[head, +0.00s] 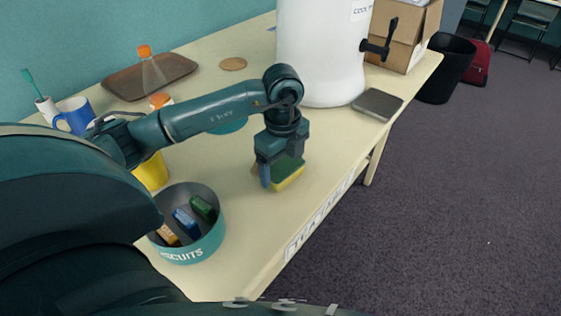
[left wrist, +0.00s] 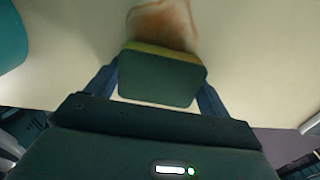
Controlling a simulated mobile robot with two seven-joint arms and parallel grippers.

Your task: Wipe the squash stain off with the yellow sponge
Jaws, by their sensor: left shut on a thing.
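The yellow sponge (head: 288,177) has a dark green top layer. My left gripper (head: 277,180) is shut on it, with the yellow side down at the table top, near the table's front edge. In the left wrist view the sponge (left wrist: 158,76) sits between the two fingers of the gripper (left wrist: 158,85). The squash stain (left wrist: 163,20) is an orange-brown smear on the table, just beyond the sponge and partly hidden by it. In the head view a small brownish patch shows beside the gripper. I cannot tell whether the sponge touches the table. My right gripper is not in view.
A teal biscuit tin (head: 192,246) with wrapped bars stands left of the gripper. A yellow cup (head: 151,172), blue mug (head: 75,115) and brown tray (head: 150,76) are further left. A white dispenser (head: 320,55) and grey flat box (head: 377,104) stand behind.

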